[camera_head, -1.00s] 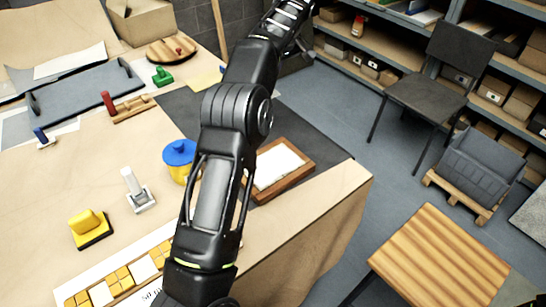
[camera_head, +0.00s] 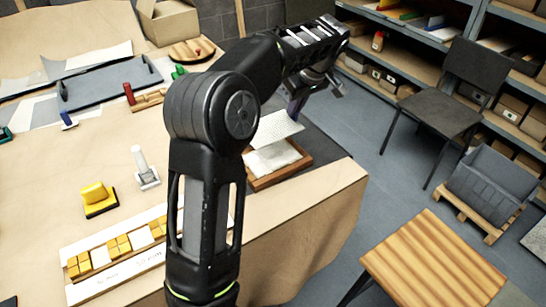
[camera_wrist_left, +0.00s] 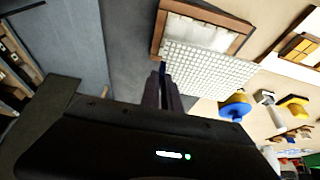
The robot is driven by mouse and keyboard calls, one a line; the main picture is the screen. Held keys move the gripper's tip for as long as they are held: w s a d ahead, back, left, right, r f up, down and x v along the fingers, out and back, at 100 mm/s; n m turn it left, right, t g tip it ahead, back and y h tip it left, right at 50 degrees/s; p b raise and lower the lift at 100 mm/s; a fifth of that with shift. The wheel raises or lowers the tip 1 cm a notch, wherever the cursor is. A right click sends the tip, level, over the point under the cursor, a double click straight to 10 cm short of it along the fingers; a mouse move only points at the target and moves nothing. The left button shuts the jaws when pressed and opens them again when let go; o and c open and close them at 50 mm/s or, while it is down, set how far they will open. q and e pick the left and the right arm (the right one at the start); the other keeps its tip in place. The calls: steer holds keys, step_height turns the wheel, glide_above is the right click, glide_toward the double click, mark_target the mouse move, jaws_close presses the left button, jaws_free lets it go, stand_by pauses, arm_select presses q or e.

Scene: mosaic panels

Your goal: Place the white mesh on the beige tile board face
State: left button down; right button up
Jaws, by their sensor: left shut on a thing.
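The white mesh (camera_head: 275,129) is a thin gridded sheet. My left gripper (camera_head: 294,111) is shut on its edge and holds it raised over the far part of the board; it is also seen in the left wrist view (camera_wrist_left: 210,69), with the fingers (camera_wrist_left: 163,78) at its near corner. The beige tile board face (camera_head: 268,158) lies in a brown wooden frame (camera_head: 285,176) on the table. In the left wrist view the mesh covers part of the face (camera_wrist_left: 195,32) and frame (camera_wrist_left: 157,30), and is turned and offset from them. My right gripper is out of view.
A yellow-handled block (camera_head: 97,198), a white-handled tool (camera_head: 145,170) and a tile strip (camera_head: 120,245) lie to the left. The table edge (camera_head: 345,185) is close on the right.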

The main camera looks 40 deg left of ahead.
arm_select(q)
steer(key=shift+f+p, duration=0.4)
steer(key=shift+f, duration=2.75)
step_height(320, 180, down, 3)
steer(key=shift+f+p, duration=0.15)
steer(key=shift+p, duration=0.2)
steer(key=shift+f, duration=0.2)
steer(key=shift+f, duration=0.2)
steer(key=c, duration=1.6)
jaws_free()
steer(key=shift+r, duration=0.1)
